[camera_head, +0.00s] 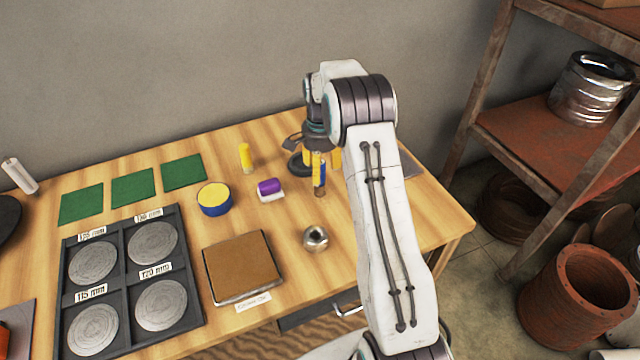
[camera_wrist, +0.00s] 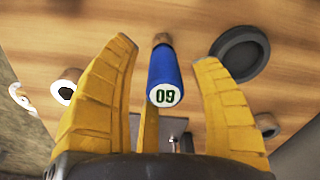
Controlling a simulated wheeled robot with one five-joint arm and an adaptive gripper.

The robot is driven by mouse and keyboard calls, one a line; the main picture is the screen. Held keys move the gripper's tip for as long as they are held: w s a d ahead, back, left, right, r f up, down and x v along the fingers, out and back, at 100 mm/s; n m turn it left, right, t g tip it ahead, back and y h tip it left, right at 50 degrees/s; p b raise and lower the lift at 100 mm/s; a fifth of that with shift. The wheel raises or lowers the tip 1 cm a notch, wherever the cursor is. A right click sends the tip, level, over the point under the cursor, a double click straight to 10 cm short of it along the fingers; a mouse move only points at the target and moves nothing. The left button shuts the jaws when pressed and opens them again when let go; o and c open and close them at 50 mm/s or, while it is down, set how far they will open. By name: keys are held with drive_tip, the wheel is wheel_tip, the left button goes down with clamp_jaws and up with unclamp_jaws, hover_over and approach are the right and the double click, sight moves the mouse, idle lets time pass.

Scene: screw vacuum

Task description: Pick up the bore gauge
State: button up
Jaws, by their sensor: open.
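A blue cylinder marked "09" with a brown end, which looks like the bore gauge (camera_wrist: 165,72), stands out between my gripper's yellow fingers in the wrist view. In the head view the blue gauge (camera_head: 320,173) is near the table's back right, beside the fingers. My gripper (camera_wrist: 167,52) is open, with one finger left of the gauge, one right, and a third behind its lower part. Clear gaps show at the left and right fingers; contact with the third cannot be told. In the head view my gripper (camera_head: 322,158) is partly hidden by my arm.
A dark ring (camera_wrist: 240,53) lies close right of the gauge in the wrist view. In the head view, a purple piece (camera_head: 269,187), a yellow cylinder (camera_head: 245,157), a blue-yellow tin (camera_head: 214,199) and a metal nut (camera_head: 315,238) stand nearby. A brown pad (camera_head: 241,267) lies in front.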

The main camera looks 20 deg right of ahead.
drive_tip(key=shift+w+f+p, duration=0.15)
drive_tip(key=shift+f, duration=0.95)
drive_tip(key=shift+w+f+p, duration=0.1)
drive_tip(key=shift+f+p, duration=0.05)
drive_tip(key=shift+f, duration=0.95)
clamp_jaws()
